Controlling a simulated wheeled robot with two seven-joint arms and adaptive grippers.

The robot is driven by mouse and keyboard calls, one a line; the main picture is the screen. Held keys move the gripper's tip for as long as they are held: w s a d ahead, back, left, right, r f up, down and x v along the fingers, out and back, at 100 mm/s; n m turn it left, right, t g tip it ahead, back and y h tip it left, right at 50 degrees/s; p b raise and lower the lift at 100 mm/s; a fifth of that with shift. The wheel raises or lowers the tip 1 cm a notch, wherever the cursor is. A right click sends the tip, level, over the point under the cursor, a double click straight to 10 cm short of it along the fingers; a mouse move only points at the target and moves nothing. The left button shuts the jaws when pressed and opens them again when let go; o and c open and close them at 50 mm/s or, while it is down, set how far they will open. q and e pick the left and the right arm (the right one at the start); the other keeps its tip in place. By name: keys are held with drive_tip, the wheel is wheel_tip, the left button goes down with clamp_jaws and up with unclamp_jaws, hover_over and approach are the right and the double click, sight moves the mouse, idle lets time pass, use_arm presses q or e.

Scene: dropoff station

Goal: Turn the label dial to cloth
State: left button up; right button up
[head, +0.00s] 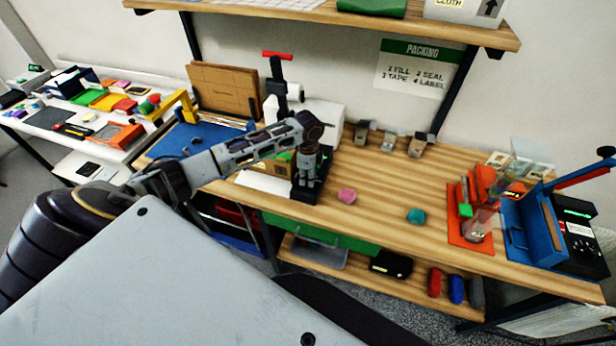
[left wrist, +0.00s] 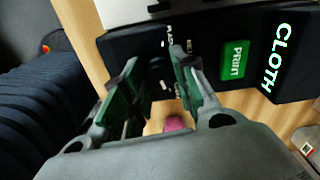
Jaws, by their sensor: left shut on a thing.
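The label device's black panel (left wrist: 215,35) fills the upper part of the left wrist view. Its dark dial (left wrist: 158,72) sits between the fingers of my left gripper (left wrist: 155,75), which is shut on it. The fingers hide part of the dial and some of the printed words around it. A green PRINT button (left wrist: 235,60) is to the right of the dial. Beyond it the display (left wrist: 278,58) reads CLOTH in pale letters. In the head view my left gripper (head: 308,185) reaches down at the device's black front, covering the dial. My right gripper is not in view.
A pink piece (head: 346,196) and a teal piece (head: 415,216) lie on the wooden bench (head: 385,185). An orange fixture (head: 468,228) and a blue fixture (head: 535,240) stand at the right. Cardboard sheets (head: 222,92) lean at the back left. The bench's middle is mostly clear.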

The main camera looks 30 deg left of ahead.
use_arm(q)
drive_tip(key=o, duration=1.1)
drive_tip(key=shift+c, duration=0.2)
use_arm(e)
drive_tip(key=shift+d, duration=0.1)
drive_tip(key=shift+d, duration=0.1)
use_arm(q)
drive_tip(key=shift+r, duration=0.55)
wheel_tip(320, 180, up, 11)
drive_tip(key=shift+f, duration=0.1)
